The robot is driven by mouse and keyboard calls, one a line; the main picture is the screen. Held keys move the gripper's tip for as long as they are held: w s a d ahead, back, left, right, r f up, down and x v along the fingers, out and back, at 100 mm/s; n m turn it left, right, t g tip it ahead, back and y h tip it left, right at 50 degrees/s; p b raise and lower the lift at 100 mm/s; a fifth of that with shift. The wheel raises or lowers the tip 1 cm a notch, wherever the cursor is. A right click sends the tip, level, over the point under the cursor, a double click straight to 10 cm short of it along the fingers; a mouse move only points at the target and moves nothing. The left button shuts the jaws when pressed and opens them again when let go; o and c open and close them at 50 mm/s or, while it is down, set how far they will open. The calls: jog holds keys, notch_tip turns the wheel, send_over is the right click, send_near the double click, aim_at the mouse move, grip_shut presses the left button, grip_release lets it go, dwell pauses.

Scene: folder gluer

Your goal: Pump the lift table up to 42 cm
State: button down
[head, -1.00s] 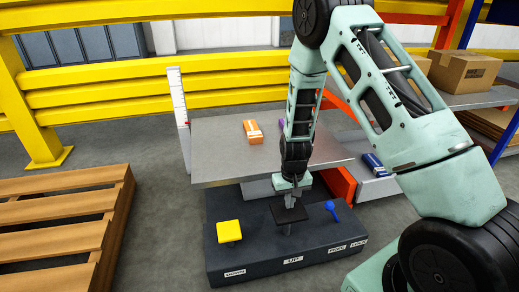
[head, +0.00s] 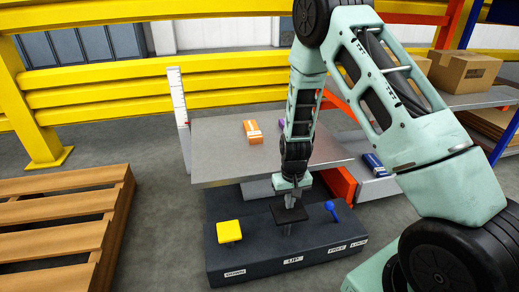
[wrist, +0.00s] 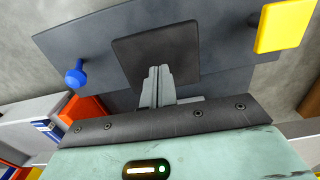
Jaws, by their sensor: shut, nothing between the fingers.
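The lift table (head: 222,172) has a grey metal top, with a white height scale (head: 180,105) upright at its left back corner; its marks are too small to read. In front of it is a dark pedal base (head: 255,262). The base carries a yellow pedal (head: 229,231) at left, a black pedal (head: 281,216) in the middle above the "UP" label (head: 293,260), and a blue lever (head: 332,210) at right. My gripper (head: 290,203) is shut and empty, pointing down at the black pedal. The wrist view shows its fingertips (wrist: 157,72) over the black pedal (wrist: 140,45); contact cannot be told.
An orange box (head: 252,129) lies on the table top, with a purple item partly hidden by my arm. A wooden pallet (head: 60,225) lies at left. Yellow rails (head: 120,95) stand behind. A shelf with a cardboard box (head: 463,71) is at right.

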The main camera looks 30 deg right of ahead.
jog(key=shift+f, duration=0.15)
jog(key=shift+f+b, duration=2.3)
jog(key=shift+f, duration=2.2)
notch_tip(320, 180, up, 9)
jog(key=p, duration=0.8)
jog(key=shift+r+p, duration=0.1)
jog(key=shift+p, duration=0.25)
jog(key=shift+f+b, duration=2.45)
jog(key=shift+f, duration=2.2)
notch_tip(320, 180, up, 9)
jog(key=p, duration=0.8)
jog(key=shift+r, duration=0.15)
jog(key=shift+f, duration=0.2)
